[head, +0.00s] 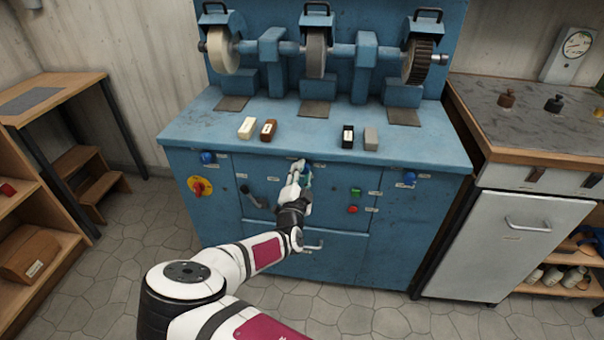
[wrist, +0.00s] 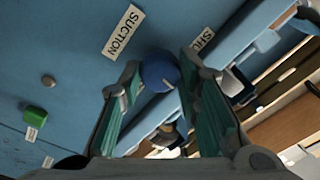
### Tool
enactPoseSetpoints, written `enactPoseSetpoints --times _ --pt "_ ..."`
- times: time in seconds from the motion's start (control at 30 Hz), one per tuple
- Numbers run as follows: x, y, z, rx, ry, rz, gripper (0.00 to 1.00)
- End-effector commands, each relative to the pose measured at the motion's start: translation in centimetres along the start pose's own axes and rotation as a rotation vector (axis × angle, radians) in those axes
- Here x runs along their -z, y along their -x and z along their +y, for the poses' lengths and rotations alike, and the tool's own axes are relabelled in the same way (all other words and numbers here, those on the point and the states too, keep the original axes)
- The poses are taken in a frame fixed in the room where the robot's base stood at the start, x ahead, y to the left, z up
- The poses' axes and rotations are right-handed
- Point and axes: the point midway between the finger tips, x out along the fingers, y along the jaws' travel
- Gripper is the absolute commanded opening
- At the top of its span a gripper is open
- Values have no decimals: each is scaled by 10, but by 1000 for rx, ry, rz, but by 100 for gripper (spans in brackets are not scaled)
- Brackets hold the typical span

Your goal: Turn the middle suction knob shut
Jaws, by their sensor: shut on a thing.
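The middle suction knob (wrist: 160,72) is a round blue knob on the blue front panel. In the wrist view it sits between the tips of my gripper's green-padded fingers, below a label reading SUCTION (wrist: 123,32). A second label (wrist: 201,40), partly covered by a finger, shows the letters SHU. My gripper (wrist: 153,80) is shut on the knob. In the head view my gripper (head: 300,172) reaches the panel just under the bench top and hides the knob. The knob's turn position cannot be read.
Similar blue knobs sit left (head: 208,157) and right (head: 409,178) on the panel. A red-and-yellow switch (head: 200,187), a black lever (head: 250,197), a green button (head: 355,191) and a red button (head: 352,210) are nearby. A drawer handle (head: 312,245) lies below my wrist.

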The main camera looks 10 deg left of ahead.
Motion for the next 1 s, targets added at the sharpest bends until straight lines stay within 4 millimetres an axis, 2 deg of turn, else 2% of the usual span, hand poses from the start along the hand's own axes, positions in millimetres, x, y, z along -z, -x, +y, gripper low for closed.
enactPoseSetpoints --times 0.3,0.83,0.87,0.93,1.0 --pt "-2 1 0 4 115 -8 3" --pt "-2 1 0 5 136 -10 3" --pt "-2 1 0 5 136 -10 35" --pt "-2 1 0 5 136 -10 51" --pt "-2 1 0 5 135 -9 51"
